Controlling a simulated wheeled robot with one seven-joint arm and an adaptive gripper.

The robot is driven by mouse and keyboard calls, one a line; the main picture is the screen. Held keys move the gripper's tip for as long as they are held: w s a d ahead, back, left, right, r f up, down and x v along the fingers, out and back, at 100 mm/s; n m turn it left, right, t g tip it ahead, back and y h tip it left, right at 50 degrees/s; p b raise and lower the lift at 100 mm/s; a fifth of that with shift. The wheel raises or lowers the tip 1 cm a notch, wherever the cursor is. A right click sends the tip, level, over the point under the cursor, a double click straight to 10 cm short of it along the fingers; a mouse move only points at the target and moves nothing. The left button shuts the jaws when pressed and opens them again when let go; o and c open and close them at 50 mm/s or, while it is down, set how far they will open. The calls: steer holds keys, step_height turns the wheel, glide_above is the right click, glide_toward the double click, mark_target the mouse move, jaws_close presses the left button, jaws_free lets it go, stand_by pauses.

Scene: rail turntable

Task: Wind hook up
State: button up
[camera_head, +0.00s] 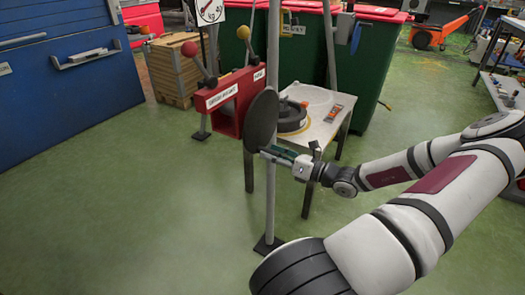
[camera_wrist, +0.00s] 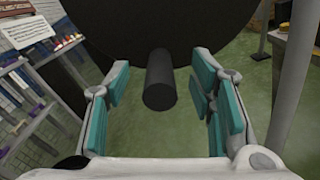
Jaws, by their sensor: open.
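A dark round crank wheel (camera_head: 261,120) is mounted at a grey upright post (camera_head: 271,205). It fills the top of the wrist view (camera_wrist: 150,25), where a dark cylindrical handle (camera_wrist: 160,82) sticks out from its face towards me. My gripper (camera_head: 268,154) is at the wheel's lower right edge in the head view. Its teal-padded fingers are open, one on each side of the handle in the wrist view, with visible gaps on both sides. The handle is hidden in the head view. I cannot make out the hook in either view.
A red lever box (camera_head: 227,102) with red and yellow knobs stands left of the wheel. A small table (camera_head: 325,128) behind my gripper holds a dark round part (camera_head: 291,118). A second post (camera_head: 330,45) rises behind. Green bins stand farther back; the floor at left is clear.

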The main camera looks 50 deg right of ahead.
mark_target(254, 149)
jaws_close()
steer(key=m+p, duration=0.1)
steer(key=p, duration=0.1)
steer(key=a+r+m+p, duration=0.1)
steer(key=p, duration=0.1)
steer(key=shift+a+r, duration=0.15)
steer(key=shift+a, duration=0.15)
steer(key=shift+a+r+m+p, duration=0.25)
steer(key=shift+a+m+p, duration=0.2)
steer(key=shift+m+p, duration=0.55)
steer(key=shift+p, duration=0.35)
